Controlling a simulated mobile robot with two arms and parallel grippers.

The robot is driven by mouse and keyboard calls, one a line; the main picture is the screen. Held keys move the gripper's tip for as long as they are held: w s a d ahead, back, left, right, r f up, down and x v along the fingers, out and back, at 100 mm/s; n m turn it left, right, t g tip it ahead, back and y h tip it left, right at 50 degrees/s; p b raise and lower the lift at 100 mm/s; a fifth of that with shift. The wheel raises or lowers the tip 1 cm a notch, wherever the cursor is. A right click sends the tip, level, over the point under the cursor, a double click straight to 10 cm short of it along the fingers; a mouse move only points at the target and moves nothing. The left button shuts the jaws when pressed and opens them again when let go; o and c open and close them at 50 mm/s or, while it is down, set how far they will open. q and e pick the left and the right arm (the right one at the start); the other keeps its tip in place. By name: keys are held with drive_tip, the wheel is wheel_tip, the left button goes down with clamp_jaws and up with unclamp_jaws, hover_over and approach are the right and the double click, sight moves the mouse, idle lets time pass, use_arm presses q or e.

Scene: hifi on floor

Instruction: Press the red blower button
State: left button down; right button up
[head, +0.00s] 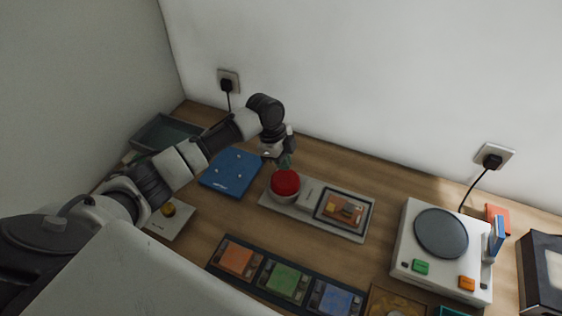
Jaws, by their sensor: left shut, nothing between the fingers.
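The red blower button (285,182) is a round red dome in a pale cup on a light grey board (318,227). My left arm comes in from the left and reaches over the table. My left gripper (285,163) points down right above the button's back edge, shut and empty. In this view its fingertips overlap the top of the dome; I cannot tell whether they touch it. My right gripper is not in view.
The same board holds a dark-framed panel (343,211). A blue board (231,173) lies to its left. A tray with coloured modules (284,280) lies in front. A white device with a grey disc (441,234) stands right. Walls close the back and left.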

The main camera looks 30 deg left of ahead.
sight(275, 173)
use_arm(q)
drive_tip(key=b+v, duration=0.1)
drive_tip(key=v, duration=0.7)
drive_tip(key=shift+r+b, duration=0.3)
drive_tip(key=shift+r, duration=0.05)
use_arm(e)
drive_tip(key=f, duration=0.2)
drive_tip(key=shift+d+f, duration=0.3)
use_arm(q)
drive_tip(key=shift+a, duration=0.1)
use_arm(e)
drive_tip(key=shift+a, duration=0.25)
use_arm(q)
drive_tip(key=r+b, duration=0.1)
drive_tip(key=b, duration=0.3)
drive_tip(key=shift+r, duration=0.35)
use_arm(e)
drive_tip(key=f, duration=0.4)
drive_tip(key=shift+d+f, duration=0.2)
